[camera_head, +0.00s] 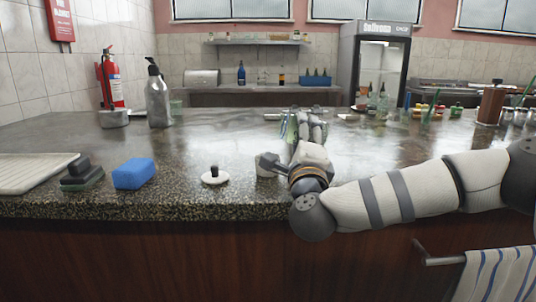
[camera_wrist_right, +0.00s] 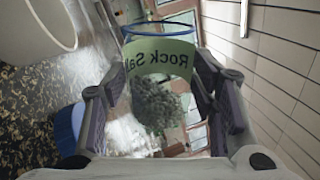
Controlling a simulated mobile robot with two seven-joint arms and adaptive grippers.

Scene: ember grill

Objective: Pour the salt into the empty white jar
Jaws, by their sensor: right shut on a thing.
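The salt jar is clear glass with a blue rim and a green "Rock Salt" label (camera_wrist_right: 158,57); grey grains (camera_wrist_right: 155,105) are inside it. My right gripper (camera_head: 305,118) is shut on this jar above the counter, and the wrist view shows its fingers on either side of the glass. The jar's exact tilt is hard to tell. My left gripper is not in view.
A white lid with a dark knob (camera_head: 214,179) lies left of the white jar. Further left are a blue sponge (camera_head: 134,173), dark stacked pads (camera_head: 82,178) and a pale tray (camera_head: 30,172). A metal bottle (camera_head: 157,100) stands behind. The counter's left middle is clear.

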